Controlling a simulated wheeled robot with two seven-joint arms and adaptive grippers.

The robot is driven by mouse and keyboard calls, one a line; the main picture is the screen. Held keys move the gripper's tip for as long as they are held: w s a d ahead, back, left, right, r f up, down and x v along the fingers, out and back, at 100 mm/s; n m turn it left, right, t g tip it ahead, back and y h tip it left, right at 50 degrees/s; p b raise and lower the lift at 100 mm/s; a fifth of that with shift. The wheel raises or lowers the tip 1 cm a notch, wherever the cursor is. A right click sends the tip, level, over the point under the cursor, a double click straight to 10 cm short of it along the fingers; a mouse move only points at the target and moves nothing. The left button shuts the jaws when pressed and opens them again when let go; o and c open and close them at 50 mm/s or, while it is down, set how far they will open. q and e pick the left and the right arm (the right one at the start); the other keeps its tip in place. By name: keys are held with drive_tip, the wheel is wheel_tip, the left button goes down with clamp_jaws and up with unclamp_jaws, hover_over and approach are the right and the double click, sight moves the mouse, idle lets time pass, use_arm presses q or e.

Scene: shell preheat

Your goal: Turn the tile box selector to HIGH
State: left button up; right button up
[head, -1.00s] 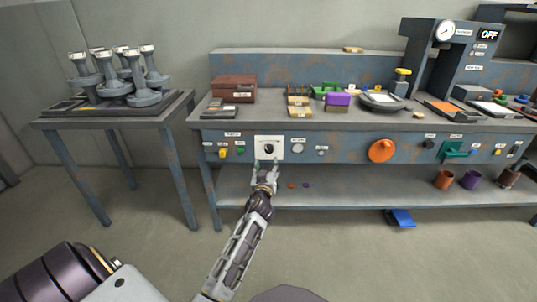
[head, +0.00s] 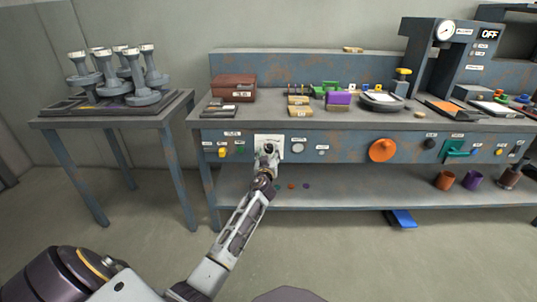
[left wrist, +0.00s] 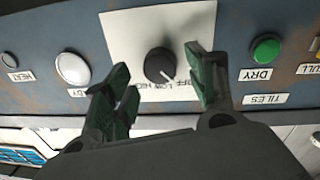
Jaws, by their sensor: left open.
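The tile box selector (left wrist: 159,65) is a round black knob with a pale pointer line on a white plate (left wrist: 135,30), upside down in the left wrist view. The lettering beside it is partly readable, with OFF and LOW among it. In the head view the plate (head: 262,139) is on the bench's front panel, and my gripper covers much of the knob. My left gripper (left wrist: 155,85) is open, its green-padded fingers on either side of the knob, with gaps showing between pads and knob. In the head view the left gripper (head: 267,157) is in front of the plate. My right gripper is not in view.
A green DRY button (left wrist: 264,50) and a white button (left wrist: 73,68) flank the plate. An orange round handle (head: 382,150) is further right on the panel. The lower shelf (head: 350,187) is below. A side table (head: 110,118) with grey pieces stands left.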

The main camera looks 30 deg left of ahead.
use_arm(q)
drive_tip(key=shift+w+a, duration=0.35)
drive_tip(key=shift+w, duration=0.3)
drive_tip(key=shift+c, duration=0.5)
drive_tip(key=shift+c, duration=1.3)
drive_tip(key=c, duration=0.7)
